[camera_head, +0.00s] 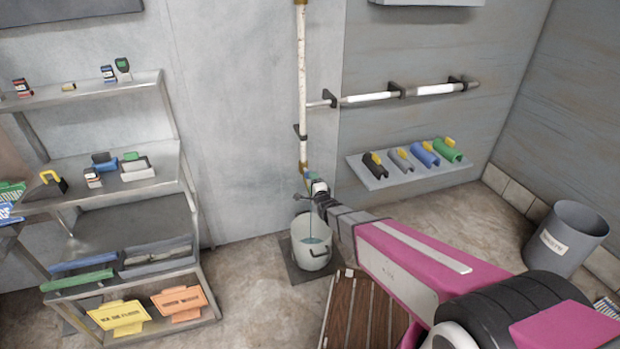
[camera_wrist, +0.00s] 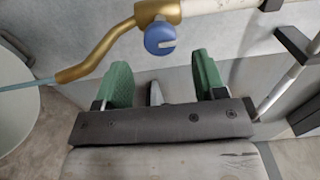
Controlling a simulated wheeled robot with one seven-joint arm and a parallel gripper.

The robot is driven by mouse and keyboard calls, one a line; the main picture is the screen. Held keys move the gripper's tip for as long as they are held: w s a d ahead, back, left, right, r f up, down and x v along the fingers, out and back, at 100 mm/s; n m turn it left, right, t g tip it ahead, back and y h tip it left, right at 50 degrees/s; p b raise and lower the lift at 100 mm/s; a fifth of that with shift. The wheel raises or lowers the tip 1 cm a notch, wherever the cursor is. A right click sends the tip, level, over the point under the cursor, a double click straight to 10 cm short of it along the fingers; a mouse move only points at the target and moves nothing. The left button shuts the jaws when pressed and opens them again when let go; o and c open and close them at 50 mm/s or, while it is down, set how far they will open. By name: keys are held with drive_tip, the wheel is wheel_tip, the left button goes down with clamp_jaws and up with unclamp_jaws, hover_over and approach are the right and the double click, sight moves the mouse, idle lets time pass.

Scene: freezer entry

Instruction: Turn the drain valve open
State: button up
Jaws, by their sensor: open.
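The drain valve has a round blue knob (camera_wrist: 160,38) with a pale bar across it, on a brass pipe (camera_wrist: 105,45). In the head view the valve (camera_head: 310,176) is small at the foot of the vertical pipe, just above my gripper (camera_head: 317,189). In the wrist view my gripper (camera_wrist: 162,80) is open, its green-padded fingers apart and empty. The knob lies just beyond the fingertips, between their lines, with no clear contact. A thin light-blue stream or tube leaves the brass spout at the left; I cannot tell which.
A grey bucket (camera_head: 311,256) stands on the floor below the valve. A shelf rack (camera_head: 105,187) with tools and signs is at left. A wall shelf (camera_head: 383,179) holds several coloured half-pipe pieces. A grey bin (camera_head: 566,236) stands at right; a wooden slatted platform (camera_head: 362,315) lies in front.

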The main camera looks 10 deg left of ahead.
drive_tip(key=v, duration=0.3)
drive_tip(key=shift+s, duration=0.2)
drive_tip(key=s+d+r+n+g+h, duration=0.2)
drive_tip(key=d+n+g+h, duration=0.5)
drive_tip(key=d, duration=1.7)
drive_tip(key=s+d+r+n+g+h, duration=0.1)
drive_tip(key=s+d+r+n+g, duration=0.1)
drive_tip(key=s+d+g, duration=0.2)
drive_tip(key=s+d+r+n+g+h, duration=0.1)
drive_tip(key=s+d+r+n+g, duration=0.1)
drive_tip(key=s+d, duration=0.8)
drive_tip(key=shift+s+d+r+n+g+h, duration=0.35)
drive_tip(key=shift+d+r+g, duration=0.2)
drive_tip(key=shift+g, duration=0.55)
